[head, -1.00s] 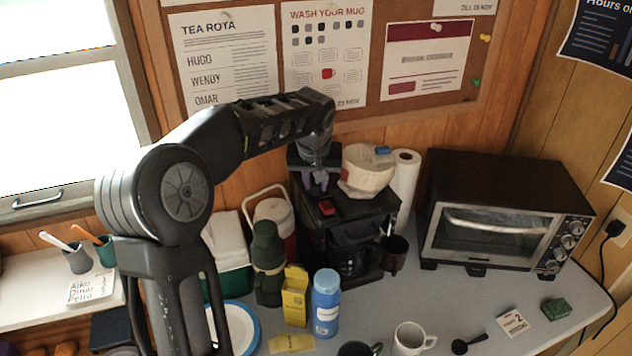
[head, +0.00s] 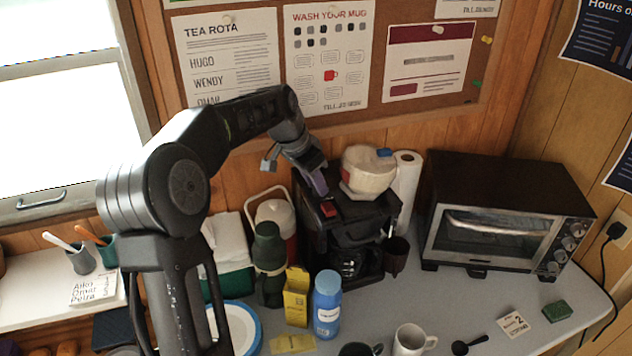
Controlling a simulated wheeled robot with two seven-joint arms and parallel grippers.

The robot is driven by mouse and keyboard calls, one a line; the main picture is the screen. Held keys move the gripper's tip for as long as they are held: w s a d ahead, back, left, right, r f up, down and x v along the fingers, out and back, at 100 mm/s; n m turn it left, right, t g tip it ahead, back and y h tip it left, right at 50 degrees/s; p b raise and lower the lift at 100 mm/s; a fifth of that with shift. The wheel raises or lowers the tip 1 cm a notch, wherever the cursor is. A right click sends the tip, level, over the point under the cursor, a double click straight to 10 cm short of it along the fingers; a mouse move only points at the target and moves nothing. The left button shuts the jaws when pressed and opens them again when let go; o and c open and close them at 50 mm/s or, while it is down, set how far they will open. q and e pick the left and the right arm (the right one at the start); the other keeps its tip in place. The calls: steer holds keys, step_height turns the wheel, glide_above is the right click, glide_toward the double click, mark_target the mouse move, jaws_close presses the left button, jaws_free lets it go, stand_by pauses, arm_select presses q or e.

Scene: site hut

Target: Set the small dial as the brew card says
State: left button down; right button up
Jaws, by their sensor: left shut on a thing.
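The coffee maker (head: 345,237) is black and stands at the back of the counter, with a red switch (head: 328,209) on its top. My left gripper (head: 319,188) reaches down to its top left part, just behind the red switch. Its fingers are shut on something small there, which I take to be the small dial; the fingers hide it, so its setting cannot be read. A white card (head: 513,323) with a large "2" lies on the counter at the right; its smaller print is unreadable. My right gripper is not in view.
A paper roll (head: 406,187) and toaster oven (head: 500,215) stand further right. A green flask (head: 268,262), yellow box (head: 296,296) and blue jar (head: 327,303) stand in front.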

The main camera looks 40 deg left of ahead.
arm_select(q)
steer(key=shift+m, duration=0.5)
steer(key=c, duration=1.2)
jaws_free()
steer(key=shift+a+r, duration=0.1)
steer(key=shift+r, duration=0.05)
steer(key=b+v, duration=0.1)
steer(key=v, duration=0.6)
steer(key=shift+r, duration=0.25)
steer(key=shift+s+a, duration=0.1)
